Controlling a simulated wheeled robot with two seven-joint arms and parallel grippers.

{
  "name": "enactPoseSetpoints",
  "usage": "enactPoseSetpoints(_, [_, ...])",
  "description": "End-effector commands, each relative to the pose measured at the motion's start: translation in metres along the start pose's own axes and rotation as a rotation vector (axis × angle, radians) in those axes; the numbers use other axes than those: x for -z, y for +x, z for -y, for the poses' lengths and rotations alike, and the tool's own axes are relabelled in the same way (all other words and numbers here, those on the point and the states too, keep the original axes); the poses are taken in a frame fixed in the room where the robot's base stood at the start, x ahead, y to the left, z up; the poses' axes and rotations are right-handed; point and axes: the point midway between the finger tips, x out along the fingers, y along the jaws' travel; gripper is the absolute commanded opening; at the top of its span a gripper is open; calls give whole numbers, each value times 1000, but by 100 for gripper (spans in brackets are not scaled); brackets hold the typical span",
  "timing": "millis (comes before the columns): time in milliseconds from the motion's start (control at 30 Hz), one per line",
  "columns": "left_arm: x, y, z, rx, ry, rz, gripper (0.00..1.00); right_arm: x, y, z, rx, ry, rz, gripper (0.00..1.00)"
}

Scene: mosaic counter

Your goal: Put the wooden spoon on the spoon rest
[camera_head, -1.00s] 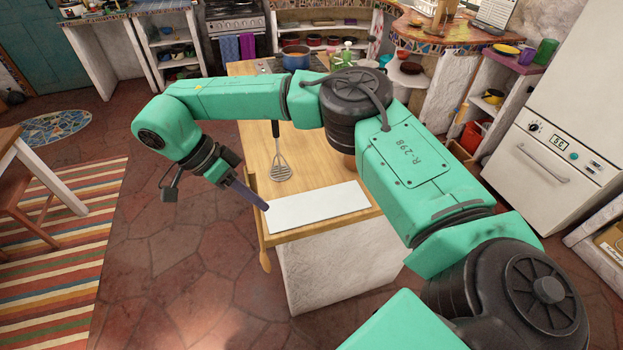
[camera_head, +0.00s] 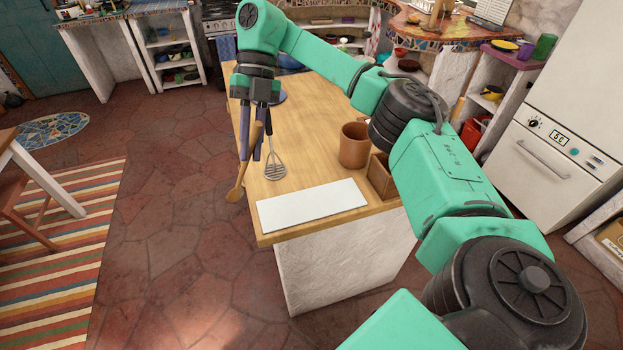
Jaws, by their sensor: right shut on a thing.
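The wooden spoon (camera_head: 237,190) hangs tilted, bowl down, at the left edge of the wooden counter top. My right gripper (camera_head: 250,156) points down and is shut on its handle. The handle end sticks up between the fingers. A blue-grey rounded piece (camera_head: 281,97) shows on the counter just behind the gripper. It may be the spoon rest, but most of it is hidden by my arm. My left gripper is not in view.
A metal masher (camera_head: 275,169) lies close right of the gripper. A white board (camera_head: 312,206) lies at the near end of the counter. A brown crock (camera_head: 354,145) and a wooden box (camera_head: 381,178) stand on the right. The middle of the counter top is clear.

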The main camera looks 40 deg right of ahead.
Motion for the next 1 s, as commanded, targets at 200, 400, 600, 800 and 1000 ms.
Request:
enactPoseSetpoints(200, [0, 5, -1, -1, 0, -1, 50, 4, -24, 9, -177, 360, 155, 0])
enactPoseSetpoints(400, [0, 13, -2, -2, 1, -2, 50, 17, -72, 25, -468, 943, 410, 0])
enactPoseSetpoints(600, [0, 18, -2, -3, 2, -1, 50, 35, -113, 43, -694, 1390, 594, 0])
enactPoseSetpoints(800, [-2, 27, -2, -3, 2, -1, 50, 27, -97, 59, -729, 1496, 627, 0])
enactPoseSetpoints(1000, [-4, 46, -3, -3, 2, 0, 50, -1, -38, 83, -722, 1496, 625, 0])
